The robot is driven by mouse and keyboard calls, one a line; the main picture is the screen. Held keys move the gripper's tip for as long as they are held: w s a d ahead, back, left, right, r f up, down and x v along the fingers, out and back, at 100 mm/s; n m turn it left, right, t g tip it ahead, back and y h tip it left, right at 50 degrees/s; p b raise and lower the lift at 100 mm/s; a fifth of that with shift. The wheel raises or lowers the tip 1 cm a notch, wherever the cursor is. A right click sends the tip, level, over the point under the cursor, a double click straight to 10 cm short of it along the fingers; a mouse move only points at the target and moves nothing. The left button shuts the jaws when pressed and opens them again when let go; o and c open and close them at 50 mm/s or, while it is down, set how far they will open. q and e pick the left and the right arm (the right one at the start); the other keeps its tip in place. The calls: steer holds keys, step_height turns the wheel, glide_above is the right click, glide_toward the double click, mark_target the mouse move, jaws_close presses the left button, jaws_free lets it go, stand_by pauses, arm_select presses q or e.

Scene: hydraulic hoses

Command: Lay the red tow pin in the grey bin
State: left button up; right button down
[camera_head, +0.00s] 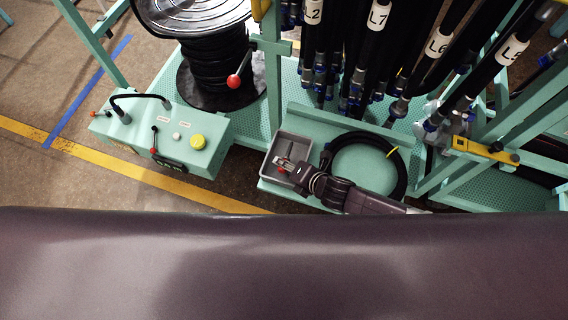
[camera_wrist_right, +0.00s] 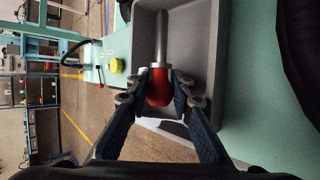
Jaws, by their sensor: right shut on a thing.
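The red tow pin (camera_wrist_right: 159,88) has a red grip and a grey metal shaft. In the right wrist view its red grip is between the fingers of my right gripper (camera_wrist_right: 160,92), which is shut on it. The shaft points away from the gripper, over the inside of the grey bin (camera_wrist_right: 205,60). In the head view the grey bin (camera_head: 270,170) stands on the green shelf, with my right gripper (camera_head: 285,166) over it. Whether the pin touches the bin floor I cannot tell. My left gripper is not in view.
A coiled black hose (camera_head: 402,170) lies on the shelf right of the bin. A green control box (camera_head: 190,145) with a yellow knob stands to the left. A hose reel (camera_head: 215,70) and hanging labelled hoses (camera_head: 375,60) are behind.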

steer(key=c, duration=1.6)
jaws_free()
steer(key=shift+s+d+f, duration=0.15)
steer(key=shift+d+f, duration=0.05)
steer(key=shift+s, duration=0.1)
steer(key=v, duration=1.2)
steer(key=shift+a+r, duration=0.35)
steer(key=shift+w, duration=0.25)
